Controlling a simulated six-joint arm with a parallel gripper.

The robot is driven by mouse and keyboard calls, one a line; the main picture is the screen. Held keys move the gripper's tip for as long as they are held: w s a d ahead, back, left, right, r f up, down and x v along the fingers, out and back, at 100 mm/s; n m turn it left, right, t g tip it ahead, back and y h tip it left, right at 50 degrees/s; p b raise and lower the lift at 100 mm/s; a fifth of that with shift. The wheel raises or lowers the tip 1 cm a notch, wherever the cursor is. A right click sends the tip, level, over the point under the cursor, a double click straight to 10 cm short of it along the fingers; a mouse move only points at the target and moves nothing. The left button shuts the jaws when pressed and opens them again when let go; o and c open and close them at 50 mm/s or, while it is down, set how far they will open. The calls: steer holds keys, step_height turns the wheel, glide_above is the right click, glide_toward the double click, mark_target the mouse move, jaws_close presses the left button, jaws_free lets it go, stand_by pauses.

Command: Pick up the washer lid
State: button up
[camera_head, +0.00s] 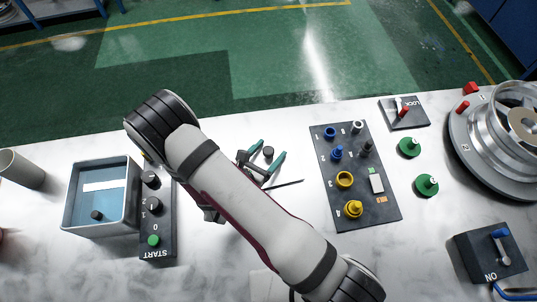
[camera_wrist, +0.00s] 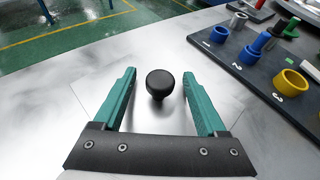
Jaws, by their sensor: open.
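The washer lid shows as a round black knob (camera_wrist: 160,84) on a short stem. Faint straight lines around it suggest a clear or pale flat plate lying on the table, but its edges are hard to make out. My gripper (camera_wrist: 159,73) is open, with its green fingers on either side of the knob and a gap to each. In the head view, my gripper (camera_head: 272,147) reaches over the table, with the black knob (camera_head: 268,152) between its fingertips. The grey washer box (camera_head: 131,203) stands at the left, with a blue interior and a small dark round thing inside.
A black control panel (camera_head: 157,222) with knobs and a green START button adjoins the box. A dark board (camera_head: 318,160) with blue, yellow and grey parts lies to the right. Further right are green pieces (camera_head: 409,147), a LOCK switch (camera_head: 404,125) and a metal wheel fixture (camera_head: 465,150).

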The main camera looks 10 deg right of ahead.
mark_target(268, 150)
jaws_close()
steer(key=shift+r, duration=0.1)
stand_by(0.3)
